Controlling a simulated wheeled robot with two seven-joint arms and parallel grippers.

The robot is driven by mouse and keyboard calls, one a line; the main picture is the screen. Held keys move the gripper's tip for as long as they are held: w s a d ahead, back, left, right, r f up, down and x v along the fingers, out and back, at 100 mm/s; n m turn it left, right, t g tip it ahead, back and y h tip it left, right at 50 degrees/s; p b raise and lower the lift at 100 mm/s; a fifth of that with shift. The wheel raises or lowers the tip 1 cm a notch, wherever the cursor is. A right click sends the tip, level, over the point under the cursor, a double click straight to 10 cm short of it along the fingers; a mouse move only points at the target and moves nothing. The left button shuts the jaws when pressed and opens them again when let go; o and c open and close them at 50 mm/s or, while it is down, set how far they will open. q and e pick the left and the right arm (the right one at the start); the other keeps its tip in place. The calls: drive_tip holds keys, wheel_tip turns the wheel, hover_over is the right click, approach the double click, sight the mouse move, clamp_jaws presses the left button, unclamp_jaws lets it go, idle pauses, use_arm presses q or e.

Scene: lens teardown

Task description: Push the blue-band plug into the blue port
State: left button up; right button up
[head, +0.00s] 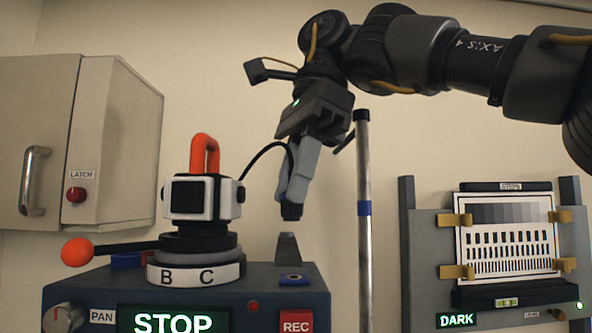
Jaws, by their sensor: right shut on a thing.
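My right gripper (292,186) comes in from the upper right and is shut on a dark plug (291,211) that points down below its fingertips. A black cable (262,148) arches from the white and black camera unit (189,196) up to the gripper. I cannot make out a blue band on the plug. The blue port (292,278), a blue square with a dark hole, is on top of the dark blue box (250,296) at its right. The plug is above the port and apart from it. My left gripper is not in view.
A grey wedge (287,249) stands just behind the port. The camera unit sits on a lettered turntable (196,272) with an orange-knobbed lever (77,252). A metal pole (364,230) stands right of the gripper. A chart stand (430,262) is far right, a cabinet (118,140) left.

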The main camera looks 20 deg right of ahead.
sight(298, 211)
wheel_tip(298, 211, down, 2)
drive_tip(key=shift+d+f, duration=0.15)
drive_tip(key=shift+f, duration=0.05)
drive_tip(key=shift+s+f, duration=0.25)
drive_tip(key=shift+f, duration=0.35)
drive_tip(key=shift+w+f, duration=0.1)
drive_tip(key=shift+f, duration=0.35)
drive_tip(key=shift+w+f, duration=0.1)
drive_tip(key=shift+f, duration=0.1)
use_arm(q)
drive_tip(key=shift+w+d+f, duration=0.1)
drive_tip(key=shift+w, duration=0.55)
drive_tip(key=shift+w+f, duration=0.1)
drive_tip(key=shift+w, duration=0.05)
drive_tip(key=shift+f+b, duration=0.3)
drive_tip(key=shift+b, duration=0.25)
idle(0.5)
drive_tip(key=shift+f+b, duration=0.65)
use_arm(e)
drive_tip(key=shift+f, duration=0.6)
drive_tip(key=o, duration=1)
